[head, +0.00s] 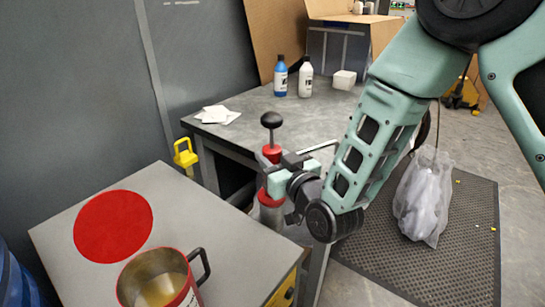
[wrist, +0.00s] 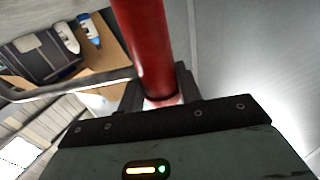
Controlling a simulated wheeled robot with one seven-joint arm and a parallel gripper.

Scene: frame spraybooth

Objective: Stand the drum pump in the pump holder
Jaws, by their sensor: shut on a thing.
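The drum pump (head: 270,198) is red with a black ball knob on top and a grey lower part. It stands roughly upright in my gripper (head: 283,172), beside the right edge of the near bench. My gripper is shut on its red body, which also shows as a red tube in the wrist view (wrist: 147,45), between the fingers (wrist: 160,95). The pump's lower end is hidden behind the bench edge. A yellow bracket (head: 185,156) at the near bench's back edge may be the pump holder; I cannot tell for sure.
The near bench (head: 210,235) bears a red disc (head: 113,225) and a red-and-metal mug (head: 160,280). The far table (head: 290,115) holds a blue bottle (head: 280,78), a white bottle (head: 306,80), a white tub (head: 344,80) and white cloths (head: 217,115). A plastic bag (head: 423,195) lies on the floor mat (head: 400,260).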

